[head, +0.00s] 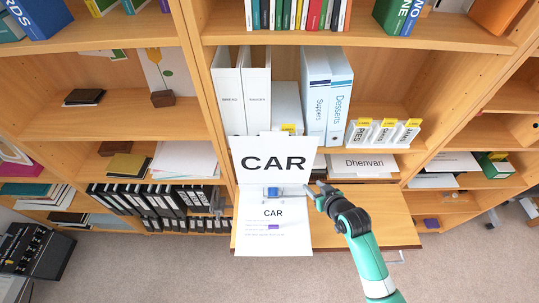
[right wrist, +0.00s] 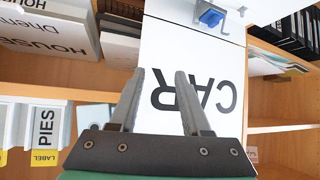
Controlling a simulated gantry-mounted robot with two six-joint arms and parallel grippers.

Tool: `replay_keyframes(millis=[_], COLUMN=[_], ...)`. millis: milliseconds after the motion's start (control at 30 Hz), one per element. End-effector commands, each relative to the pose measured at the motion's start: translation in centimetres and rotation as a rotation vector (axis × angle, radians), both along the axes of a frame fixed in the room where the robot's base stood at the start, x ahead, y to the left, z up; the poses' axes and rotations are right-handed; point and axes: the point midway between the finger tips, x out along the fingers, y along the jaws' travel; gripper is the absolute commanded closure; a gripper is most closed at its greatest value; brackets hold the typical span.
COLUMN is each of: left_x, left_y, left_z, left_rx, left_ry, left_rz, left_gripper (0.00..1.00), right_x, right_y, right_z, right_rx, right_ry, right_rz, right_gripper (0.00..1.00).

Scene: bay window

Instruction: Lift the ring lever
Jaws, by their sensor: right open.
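An open white binder shows in the middle of the head view, with a page reading CAR (head: 273,160) on its upper part and a second CAR page (head: 273,235) below. The ring mechanism with a blue lever (head: 273,191) sits at the fold between them. In the right wrist view the blue lever (right wrist: 211,17) is at the top, on a metal base. My right gripper (head: 314,188) is just right of the binder, apart from the lever. In the wrist view its two fingers (right wrist: 162,80) are open and empty, over the upside-down CAR page. My left gripper is not in view.
The binder lies over a wooden pull-out board (head: 355,215) in front of a bookcase. Upright white binders (head: 228,92) stand behind it. Boxes with yellow labels (head: 385,133) and a white Dhenvari box (head: 364,164) are to the right. Bare carpet (head: 180,265) lies below.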

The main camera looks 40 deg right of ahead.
Motion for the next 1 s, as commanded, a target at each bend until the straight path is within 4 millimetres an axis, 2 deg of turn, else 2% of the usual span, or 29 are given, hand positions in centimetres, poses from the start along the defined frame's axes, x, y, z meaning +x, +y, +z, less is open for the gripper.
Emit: replay_keyframes(millis=[33, 300, 500, 800, 1000], left_x=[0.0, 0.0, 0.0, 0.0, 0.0], left_y=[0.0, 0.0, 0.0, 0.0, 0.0], left_z=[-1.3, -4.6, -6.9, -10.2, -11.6], left_rx=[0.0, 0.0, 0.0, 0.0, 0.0], left_ry=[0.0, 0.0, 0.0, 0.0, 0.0], left_rz=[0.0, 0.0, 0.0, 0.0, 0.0], left_gripper=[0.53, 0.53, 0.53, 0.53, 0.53], right_x=[1.1, 6.0, 9.0, 12.1, 13.0], right_y=[0.2, 1.8, 3.4, 6.5, 8.2], right_z=[0.1, 3.8, 7.1, 12.5, 15.6], right_rx=[-0.013, -0.071, -0.109, -0.157, -0.179], right_ry=[-0.028, -0.171, -0.283, -0.459, -0.551], right_rz=[0.015, 0.084, 0.131, 0.2, 0.234], right_gripper=[0.53, 0.53, 0.53, 0.53, 0.53])
